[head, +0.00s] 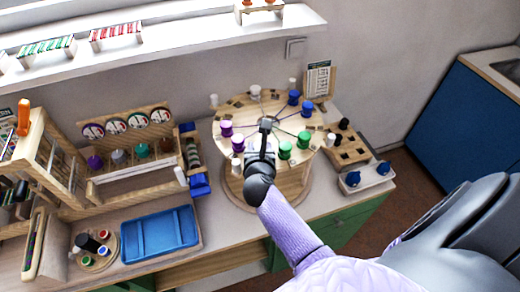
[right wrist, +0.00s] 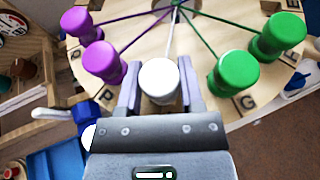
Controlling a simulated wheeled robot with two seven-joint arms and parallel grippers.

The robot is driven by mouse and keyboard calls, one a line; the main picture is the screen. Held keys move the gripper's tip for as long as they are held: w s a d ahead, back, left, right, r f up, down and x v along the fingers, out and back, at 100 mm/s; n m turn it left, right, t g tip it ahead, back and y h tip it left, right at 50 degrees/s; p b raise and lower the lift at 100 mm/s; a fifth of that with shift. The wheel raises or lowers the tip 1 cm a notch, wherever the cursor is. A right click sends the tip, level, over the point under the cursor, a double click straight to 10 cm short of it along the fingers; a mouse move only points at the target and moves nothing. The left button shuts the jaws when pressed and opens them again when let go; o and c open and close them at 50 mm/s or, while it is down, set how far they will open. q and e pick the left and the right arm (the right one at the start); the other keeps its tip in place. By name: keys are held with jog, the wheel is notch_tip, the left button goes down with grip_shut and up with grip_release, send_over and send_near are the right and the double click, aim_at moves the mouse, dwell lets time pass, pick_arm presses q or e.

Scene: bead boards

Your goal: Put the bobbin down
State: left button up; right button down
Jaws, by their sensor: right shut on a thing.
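My right gripper (head: 264,138) is over the front part of the round wooden board (head: 240,112). In the right wrist view its fingers (right wrist: 162,90) are shut on a white bobbin (right wrist: 159,76), one on each side. A thread runs from this bobbin towards the board's centre. I cannot tell whether the bobbin touches the board. Purple bobbins (right wrist: 102,61) stand left of it and green bobbins (right wrist: 233,72) right of it, also with threads. The head view shows purple (head: 226,128), green (head: 303,139) and blue bobbins (head: 307,108) around the board. My left gripper is not in view.
A blue tray (head: 160,234) and a wooden rack with spools (head: 118,156) are on the left. A wooden block with holes (head: 347,152) and a white tray with blue knobs (head: 366,176) stand right of the board. A card stand (head: 319,80) is behind it.

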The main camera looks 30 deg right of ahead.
jog(key=c, duration=0.5)
grip_release()
jog(key=shift+f, duration=0.1)
